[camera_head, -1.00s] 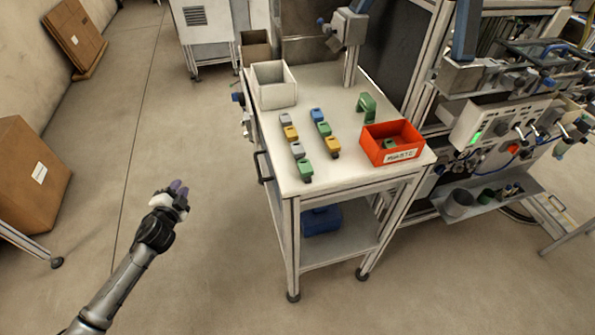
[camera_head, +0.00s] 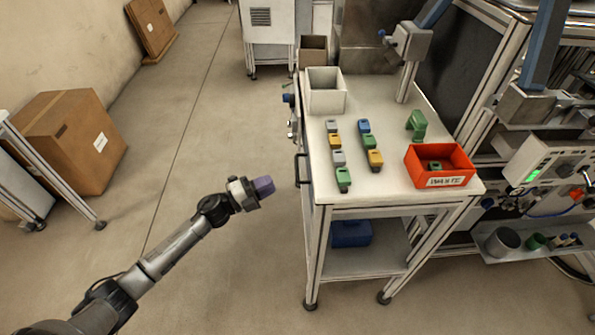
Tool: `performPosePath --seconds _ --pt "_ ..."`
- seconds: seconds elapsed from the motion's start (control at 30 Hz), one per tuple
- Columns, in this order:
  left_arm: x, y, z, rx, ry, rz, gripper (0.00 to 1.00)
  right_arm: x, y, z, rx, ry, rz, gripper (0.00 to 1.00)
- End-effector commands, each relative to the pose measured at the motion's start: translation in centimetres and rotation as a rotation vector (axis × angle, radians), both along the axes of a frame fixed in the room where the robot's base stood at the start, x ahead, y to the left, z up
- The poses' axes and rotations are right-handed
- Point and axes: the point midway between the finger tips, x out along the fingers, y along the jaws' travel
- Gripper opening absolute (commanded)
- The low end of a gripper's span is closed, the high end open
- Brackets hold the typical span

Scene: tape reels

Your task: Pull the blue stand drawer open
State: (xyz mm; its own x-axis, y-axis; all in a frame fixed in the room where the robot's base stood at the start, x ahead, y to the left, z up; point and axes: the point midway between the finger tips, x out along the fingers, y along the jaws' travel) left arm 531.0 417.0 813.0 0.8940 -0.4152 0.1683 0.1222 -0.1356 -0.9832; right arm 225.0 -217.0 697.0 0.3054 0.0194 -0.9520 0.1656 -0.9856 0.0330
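No blue stand with a drawer can be made out for certain in the head view. A blue box (camera_head: 351,233) sits on the lower shelf of the white workbench (camera_head: 385,195), partly hidden by the bench frame. A dark handle (camera_head: 298,170) is on the left side of the bench. My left gripper (camera_head: 265,186), with purple fingertips, hangs in the air left of the bench, apart from this handle. It holds nothing that I can see; its finger gap is not clear. My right gripper is out of view.
On the bench top are several coloured reel blocks (camera_head: 370,142), a white bin (camera_head: 325,98), a green dispenser (camera_head: 416,124) and a red box (camera_head: 438,183). Cardboard boxes (camera_head: 75,130) stand at the left. The floor (camera_head: 200,120) between is clear.

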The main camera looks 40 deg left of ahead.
Motion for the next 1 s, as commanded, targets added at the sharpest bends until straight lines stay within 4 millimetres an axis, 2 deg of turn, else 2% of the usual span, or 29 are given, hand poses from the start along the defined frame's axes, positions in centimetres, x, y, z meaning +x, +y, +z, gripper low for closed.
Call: performPosePath --seconds 0.2,0.5,0.7,1.0 --pt "3.9 -1.8 0.7 0.0 -0.003 0.0 0.23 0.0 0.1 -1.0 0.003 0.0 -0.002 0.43" --pt "7.6 -3.5 1.4 -0.003 -0.001 0.001 0.23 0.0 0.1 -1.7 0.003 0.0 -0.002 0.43" --pt "8.7 -4.0 1.6 -0.001 0.001 0.003 0.23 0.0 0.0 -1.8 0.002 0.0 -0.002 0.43" --pt "9.0 -4.1 1.7 -0.002 0.001 0.002 0.23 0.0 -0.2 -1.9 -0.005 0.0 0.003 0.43"
